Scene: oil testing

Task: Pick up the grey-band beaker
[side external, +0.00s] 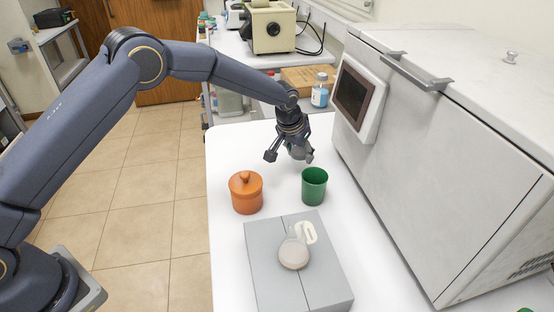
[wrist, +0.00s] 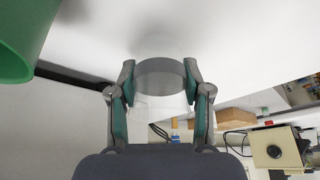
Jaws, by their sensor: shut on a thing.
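The grey-band beaker (wrist: 160,68) is clear with a grey band around it. In the wrist view it sits between the two fingers of my gripper (wrist: 160,88), which are shut on its sides. In the side external view my gripper (side external: 289,155) is over the far part of the white table, behind the green cup, and the beaker shows only as a greyish shape (side external: 297,151) at the fingers. I cannot tell from these views whether the beaker touches the table.
A green cup (side external: 314,187) and an orange lidded jar (side external: 246,193) stand nearer on the white table (side external: 226,150). A grey box (side external: 268,282) with a round-ended light object (side external: 294,252) lies in front. A large white machine (side external: 450,130) bounds the right. A blue-labelled bottle (side external: 320,92) stands behind.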

